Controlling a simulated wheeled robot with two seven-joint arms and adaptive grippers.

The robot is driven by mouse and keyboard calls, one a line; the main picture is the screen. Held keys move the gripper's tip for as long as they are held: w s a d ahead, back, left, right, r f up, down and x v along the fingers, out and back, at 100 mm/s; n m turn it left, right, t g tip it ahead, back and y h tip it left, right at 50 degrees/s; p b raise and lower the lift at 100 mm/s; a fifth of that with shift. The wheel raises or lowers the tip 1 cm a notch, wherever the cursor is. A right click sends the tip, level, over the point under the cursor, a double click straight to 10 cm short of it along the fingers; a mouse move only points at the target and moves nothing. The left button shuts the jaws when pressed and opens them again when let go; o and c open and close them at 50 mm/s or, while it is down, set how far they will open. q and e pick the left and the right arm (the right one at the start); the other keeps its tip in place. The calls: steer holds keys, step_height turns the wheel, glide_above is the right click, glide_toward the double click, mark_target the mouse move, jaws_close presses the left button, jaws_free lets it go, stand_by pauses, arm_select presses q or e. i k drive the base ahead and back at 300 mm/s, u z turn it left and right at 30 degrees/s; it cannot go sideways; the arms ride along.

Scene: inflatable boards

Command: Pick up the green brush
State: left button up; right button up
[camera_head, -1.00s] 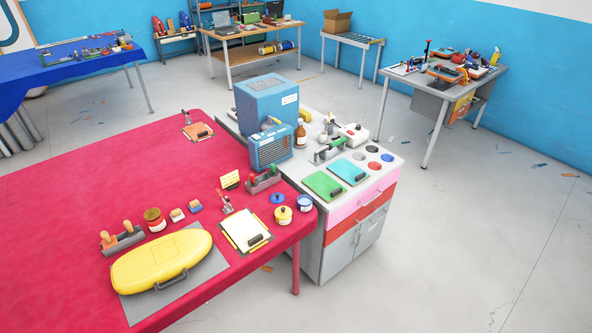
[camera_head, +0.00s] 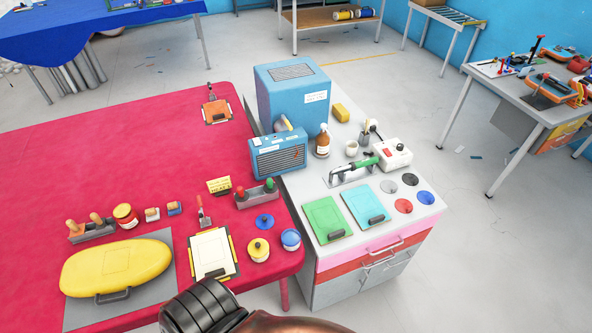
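A small grey holder (camera_head: 257,196) near the right part of the red table carries upright handles, one red and one green. The green handle (camera_head: 270,186) is the right one of the pair, and it may be the green brush; its lower end is hidden in the holder. Another green-handled tool (camera_head: 363,162) with a metal body lies on the grey cabinet top, and I cannot tell whether it is a brush. Neither gripper shows its fingers; only a dark ribbed part and brown link of my arm enter at the bottom.
A blue boxy unit (camera_head: 275,154) stands just behind the holder, with a taller blue cabinet (camera_head: 293,95) beyond. A clipboard (camera_head: 213,254), lidded jars (camera_head: 258,249) and a yellow case (camera_head: 116,270) lie nearer on the red table (camera_head: 100,170). Green and teal boards lie on the cabinet.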

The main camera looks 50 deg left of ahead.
mark_target(270, 187)
steer(key=u, duration=0.1)
steer(key=i, duration=0.3)
steer(key=u, duration=2.65)
